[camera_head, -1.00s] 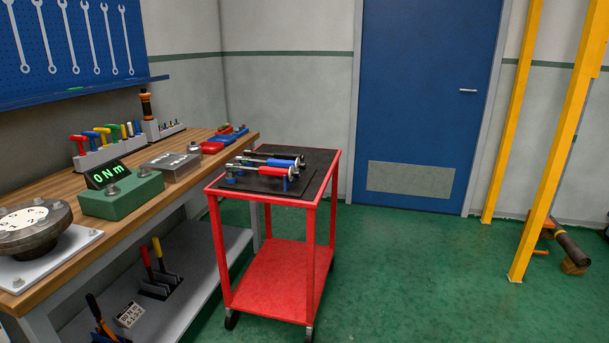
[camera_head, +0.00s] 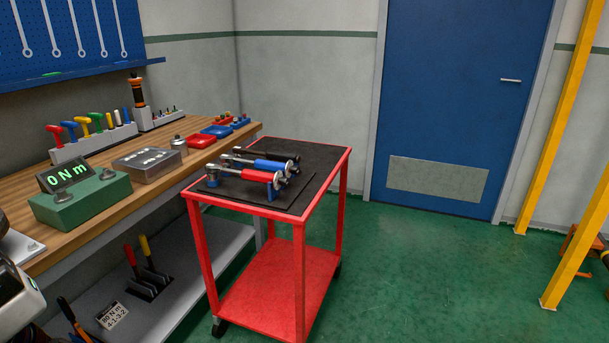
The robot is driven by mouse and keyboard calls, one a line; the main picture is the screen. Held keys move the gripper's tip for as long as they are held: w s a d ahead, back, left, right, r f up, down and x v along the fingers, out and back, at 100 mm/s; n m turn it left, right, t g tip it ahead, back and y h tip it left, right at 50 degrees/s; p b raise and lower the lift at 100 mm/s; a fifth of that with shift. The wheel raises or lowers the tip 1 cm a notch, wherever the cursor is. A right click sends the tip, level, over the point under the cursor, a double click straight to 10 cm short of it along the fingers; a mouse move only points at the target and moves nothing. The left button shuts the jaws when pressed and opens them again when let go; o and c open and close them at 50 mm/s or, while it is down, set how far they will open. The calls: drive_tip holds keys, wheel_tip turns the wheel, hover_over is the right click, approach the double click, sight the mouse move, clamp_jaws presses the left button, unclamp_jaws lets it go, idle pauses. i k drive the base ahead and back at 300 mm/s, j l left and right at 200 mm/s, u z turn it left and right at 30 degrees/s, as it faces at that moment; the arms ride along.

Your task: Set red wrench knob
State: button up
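The setting on the knob is too small to read. My gripper's fingers do not show; a white and dark rounded part at the lower left edge is probably mine.
The red cart (camera_head: 348,160) stands against the wooden workbench (camera_head: 20,188). A green torque tester (camera_head: 80,203) reading 0 Nm, a grey box (camera_head: 147,165) and a rack of coloured T-handles (camera_head: 95,143) stand on the bench. Green floor (camera_head: 400,270) is clear right of the cart.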

sight(284, 181)
drive_tip(key=i+l, duration=0.5)
drive_tip(key=i+l+u, duration=0.1)
drive_tip(key=i+l, duration=0.95)
drive_tip(key=l, duration=0.25)
drive_tip(key=j+u, duration=0.05)
